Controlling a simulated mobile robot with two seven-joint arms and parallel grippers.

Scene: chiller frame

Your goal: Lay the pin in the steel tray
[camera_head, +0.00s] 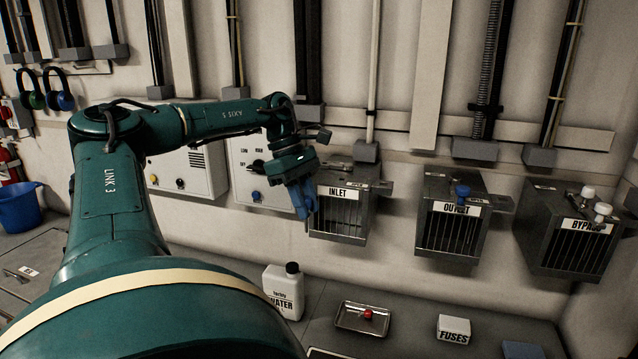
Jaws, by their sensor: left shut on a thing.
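My left gripper (303,203) has blue fingers pointing down at the left front edge of the grey box marked INLET (340,222). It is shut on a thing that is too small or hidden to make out. The steel tray (345,323) lies on the bench below, to the right of the bottle. A small red-headed object (368,314) is in the tray; I cannot tell whether it is a pin. My right gripper is not in view.
A box marked OUTLET (450,228) has a blue knob; one marked BYPASS (575,245) has white knobs. A white water bottle (283,291) stands left of the tray. A FUSES box (453,330) stands right of it, with clear bench between.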

